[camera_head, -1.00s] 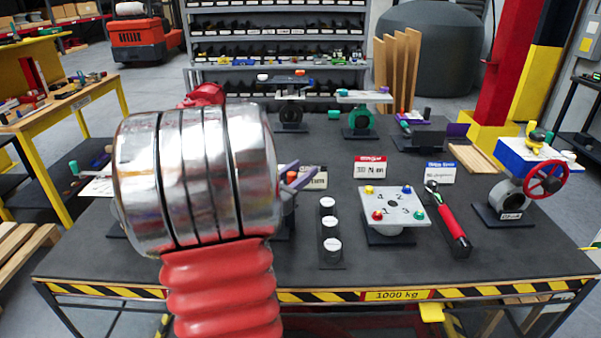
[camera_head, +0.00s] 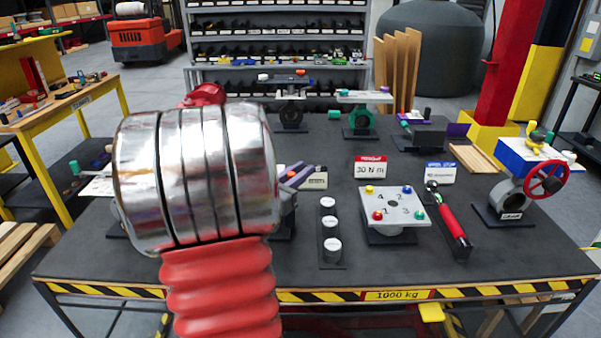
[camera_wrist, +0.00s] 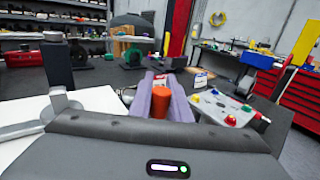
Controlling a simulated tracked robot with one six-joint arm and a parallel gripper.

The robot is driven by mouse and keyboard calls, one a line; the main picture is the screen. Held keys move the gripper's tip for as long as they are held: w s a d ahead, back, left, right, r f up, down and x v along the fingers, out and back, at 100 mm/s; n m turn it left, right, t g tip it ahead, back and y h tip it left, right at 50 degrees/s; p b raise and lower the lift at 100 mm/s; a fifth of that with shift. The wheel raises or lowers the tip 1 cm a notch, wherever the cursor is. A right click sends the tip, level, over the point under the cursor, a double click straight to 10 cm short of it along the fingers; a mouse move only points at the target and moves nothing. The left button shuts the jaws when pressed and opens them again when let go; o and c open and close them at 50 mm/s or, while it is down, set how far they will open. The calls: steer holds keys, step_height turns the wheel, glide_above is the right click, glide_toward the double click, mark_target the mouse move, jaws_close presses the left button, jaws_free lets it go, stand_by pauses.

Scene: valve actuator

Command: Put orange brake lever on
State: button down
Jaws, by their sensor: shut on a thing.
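My gripper (camera_wrist: 166,92) shows in the wrist view as two purple fingers. They are shut on an orange cylindrical piece, the orange brake lever (camera_wrist: 160,104), which lies between them close to the gripper body. In the head view my gripper (camera_head: 297,175) shows only as purple fingertips beyond my large silver and red arm, above the table's middle. The lever's shape cannot be made out there. My arm hides much of the table's left part, including most of a grey device behind the fingers.
The button panel (camera_head: 393,209), three white-capped cylinders (camera_head: 330,223) and a red-handled torque wrench (camera_head: 449,220) stand right of my gripper. A valve with a red handwheel (camera_head: 545,180) is at the far right. More valve units (camera_head: 361,117) stand behind. The table's front right is clear.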

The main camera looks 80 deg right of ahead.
steer(key=shift+w, duration=0.1)
steer(key=shift+w+a+m+g+y, duration=0.1)
steer(key=shift+a+m+g+y, duration=0.15)
steer(key=shift+m+g+y, duration=0.75)
steer(key=shift+h, duration=0.3)
steer(key=c, duration=1.7)
jaws_free()
steer(key=shift+o, duration=0.2)
steer(key=shift+a, duration=0.1)
steer(key=v, duration=1.3)
steer(key=shift+w+a+f, duration=0.2)
steer(key=shift+w+a, duration=0.05)
steer(key=shift+w, duration=0.05)
